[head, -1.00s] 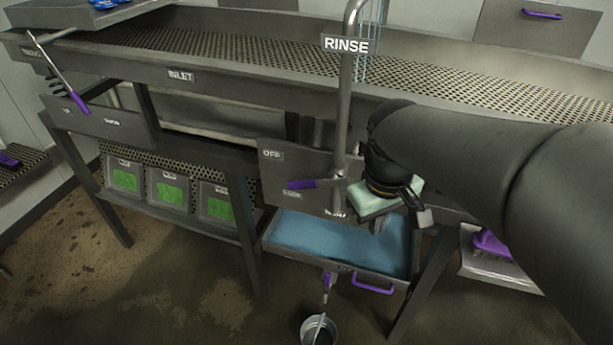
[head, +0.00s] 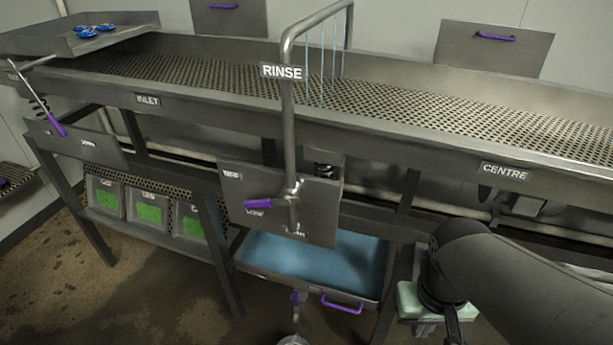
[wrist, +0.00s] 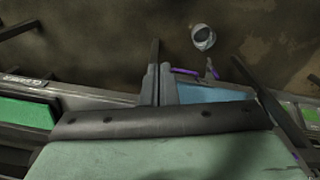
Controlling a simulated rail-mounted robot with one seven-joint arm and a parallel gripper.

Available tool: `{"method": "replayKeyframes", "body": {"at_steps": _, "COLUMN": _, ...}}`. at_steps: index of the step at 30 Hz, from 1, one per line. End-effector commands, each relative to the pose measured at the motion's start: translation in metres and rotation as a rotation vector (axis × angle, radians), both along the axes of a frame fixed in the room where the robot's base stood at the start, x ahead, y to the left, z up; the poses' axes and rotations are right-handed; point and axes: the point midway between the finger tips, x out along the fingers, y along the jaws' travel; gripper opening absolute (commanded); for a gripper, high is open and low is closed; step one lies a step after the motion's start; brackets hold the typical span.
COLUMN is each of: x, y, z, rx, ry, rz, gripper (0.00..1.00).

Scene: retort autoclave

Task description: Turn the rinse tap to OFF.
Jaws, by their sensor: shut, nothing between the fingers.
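The rinse tap has a purple lever (head: 262,204) on a grey panel (head: 320,205) below the RINSE sign (head: 282,72). The lever points left from its pivot on the standing pipe. A small label (head: 231,175), apparently OFF, is at the panel's upper left, above the lever tip. Other small labels lie behind the lever and near the panel's bottom; they are hard to read. Thin blue water streams (head: 322,60) fall from the pipe's bent top. My gripper is at the lower right, apart from the tap; its shut, empty fingers show in the wrist view (wrist: 160,85).
A blue-filled tray (head: 350,262) with a purple handle sits under the panel. A bucket (wrist: 203,37) stands on the floor. Green-faced boxes (head: 150,208) line the lower shelf at left. The perforated trough (head: 440,108) runs above. Space in front of the panel is clear.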

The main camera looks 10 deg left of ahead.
Motion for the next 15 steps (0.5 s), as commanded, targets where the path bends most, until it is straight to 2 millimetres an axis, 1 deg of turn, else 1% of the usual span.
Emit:
{"method": "replayKeyframes", "body": {"at_steps": 1, "x": 0.001, "y": -0.001, "z": -0.018, "rx": -0.046, "ry": 0.033, "rz": 0.084, "gripper": 0.0}}
{"method": "replayKeyframes", "body": {"at_steps": 4, "x": 0.005, "y": -0.007, "z": -0.032, "rx": -0.139, "ry": 0.088, "rz": 0.241, "gripper": 0.0}}
{"method": "replayKeyframes", "body": {"at_steps": 8, "x": 0.015, "y": -0.015, "z": -0.049, "rx": -0.275, "ry": 0.162, "rz": 0.46, "gripper": 0.0}}
{"method": "replayKeyframes", "body": {"at_steps": 11, "x": 0.028, "y": -0.02, "z": -0.062, "rx": -0.396, "ry": 0.226, "rz": 0.648, "gripper": 0.0}}
{"method": "replayKeyframes", "body": {"at_steps": 14, "x": 0.049, "y": -0.021, "z": -0.075, "rx": -0.545, "ry": 0.298, "rz": 0.863, "gripper": 0.0}}
{"method": "replayKeyframes", "body": {"at_steps": 15, "x": 0.06, "y": -0.019, "z": -0.081, "rx": -0.62, "ry": 0.332, "rz": 0.963, "gripper": 0.0}}
